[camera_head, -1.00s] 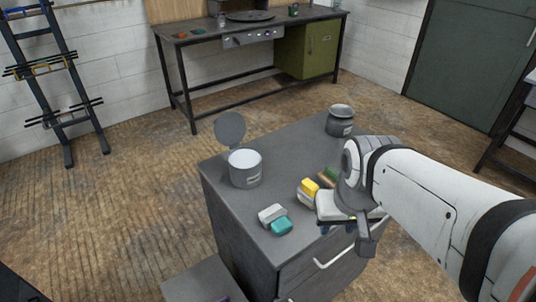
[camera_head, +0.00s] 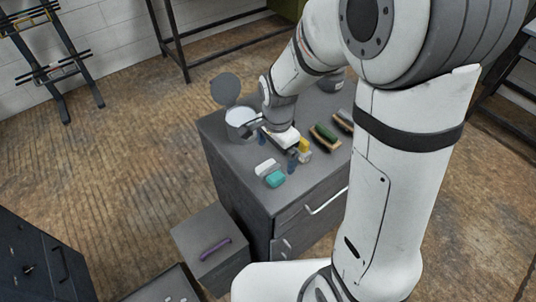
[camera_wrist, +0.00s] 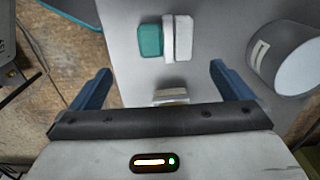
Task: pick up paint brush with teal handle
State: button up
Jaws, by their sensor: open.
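A teal block (camera_head: 275,179) lies beside a white block (camera_head: 266,166) near the front left edge of the grey cabinet top. They also show as teal (camera_wrist: 150,40) and white (camera_wrist: 182,37) at the top of the wrist view, close together; I cannot tell whether they are one brush. My gripper (camera_head: 280,146) is low over the cabinet, just behind them. Its blue fingers are apart, and the gripper (camera_wrist: 160,88) is open in the wrist view. A pale block (camera_wrist: 170,96) shows between the fingers, partly hidden by the gripper body.
A white-filled can (camera_head: 240,124) with a raised lid stands close left of my gripper. A yellow block (camera_head: 304,146) and a green-and-tan brush (camera_head: 325,137) lie to the right. A lower grey box (camera_head: 212,245) with a purple bar is at the front left.

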aim_at(270, 172)
jog(key=f, duration=0.2)
jog(key=shift+a+f, duration=0.2)
jog(key=shift+f, duration=0.15)
jog(key=shift+a+f+p, duration=0.2)
jog(key=shift+f, duration=0.7)
jog(key=shift+a+f+p, duration=0.15)
jog(key=shift+f+p, duration=0.1)
jog(key=shift+f, duration=0.6)
jog(key=shift+a+f+p, duration=0.2)
jog(key=shift+f, duration=0.7)
jog(key=c, duration=1.2)
notch_tip(270, 172, up, 10)
jog(key=shift+r+b, duration=0.1)
jog(key=shift+b, duration=0.45)
jog(key=o, duration=0.5)
jog(key=shift+c, duration=1.3)
